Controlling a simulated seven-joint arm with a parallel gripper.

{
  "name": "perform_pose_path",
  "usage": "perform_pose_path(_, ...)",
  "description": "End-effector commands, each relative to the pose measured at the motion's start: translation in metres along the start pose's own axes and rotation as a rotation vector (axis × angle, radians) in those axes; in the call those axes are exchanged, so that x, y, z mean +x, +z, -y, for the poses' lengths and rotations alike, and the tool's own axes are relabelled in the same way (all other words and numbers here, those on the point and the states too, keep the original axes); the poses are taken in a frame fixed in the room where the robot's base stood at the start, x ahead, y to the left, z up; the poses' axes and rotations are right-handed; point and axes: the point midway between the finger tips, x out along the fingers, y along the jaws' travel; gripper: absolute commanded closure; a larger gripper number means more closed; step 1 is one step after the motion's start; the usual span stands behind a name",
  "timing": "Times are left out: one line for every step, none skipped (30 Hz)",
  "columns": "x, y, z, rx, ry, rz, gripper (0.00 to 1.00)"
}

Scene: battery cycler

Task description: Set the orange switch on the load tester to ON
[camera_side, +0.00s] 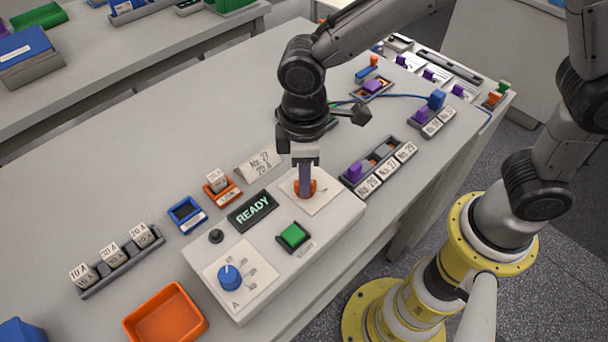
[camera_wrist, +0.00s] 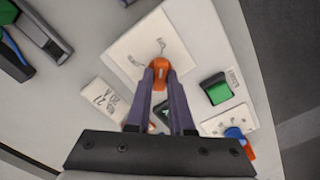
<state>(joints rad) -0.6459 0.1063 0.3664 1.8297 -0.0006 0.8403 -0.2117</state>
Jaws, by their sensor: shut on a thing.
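The load tester (camera_side: 262,262) is a pale box on the table with a lit READY display, a green button (camera_side: 293,235) and a blue dial (camera_side: 229,277). Its orange switch (camera_side: 312,187) sits on a white plate at the box's far end. My gripper (camera_side: 305,192) points down over the plate, with its fingers shut on the orange switch. In the wrist view the orange switch (camera_wrist: 160,68) shows between the two fingertips (camera_wrist: 160,80). The plate's markings show beyond it, too small to read, and the fingers hide part of the switch.
A rack with a purple block and numbered labels (camera_side: 378,168) stands close right of the tester. A No. 27 card (camera_side: 259,162), an orange holder (camera_side: 222,189) and a blue holder (camera_side: 187,214) stand behind it. An orange tray (camera_side: 165,316) lies at front left.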

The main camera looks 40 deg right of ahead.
Motion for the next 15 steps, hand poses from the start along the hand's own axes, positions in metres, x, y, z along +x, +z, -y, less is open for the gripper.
perform_pose_path(-0.0026,-0.0013,-0.0002,0.004,0.000,-0.006,1.00)
perform_pose_path(-0.0026,-0.0013,-0.0002,0.004,0.000,-0.006,1.00)
perform_pose_path(-0.0027,-0.0014,-0.0002,0.004,0.000,-0.007,1.00)
perform_pose_path(-0.0026,-0.0014,-0.0002,0.004,0.000,-0.007,1.00)
perform_pose_path(-0.0027,-0.0014,-0.0002,0.004,0.000,-0.007,1.00)
perform_pose_path(-0.0027,-0.0014,-0.0002,0.004,0.000,-0.007,1.00)
perform_pose_path(-0.0027,-0.0014,-0.0002,0.004,0.000,-0.007,1.00)
perform_pose_path(-0.0027,-0.0014,-0.0002,0.004,0.000,-0.007,1.00)
perform_pose_path(-0.0027,-0.0015,-0.0003,0.004,0.000,-0.007,0.73)
perform_pose_path(-0.0026,-0.0015,-0.0003,0.003,0.000,-0.007,0.67)
perform_pose_path(-0.0024,-0.0014,-0.0002,0.003,0.000,-0.006,0.62)
perform_pose_path(-0.0021,-0.0012,-0.0002,0.003,0.000,-0.006,0.55)
perform_pose_path(-0.0019,-0.0011,-0.0002,0.002,0.000,-0.005,0.50)
perform_pose_path(-0.0017,-0.0010,-0.0002,0.002,0.000,-0.005,0.50)
perform_pose_path(-0.0015,-0.0009,-0.0002,0.002,0.000,-0.004,0.50)
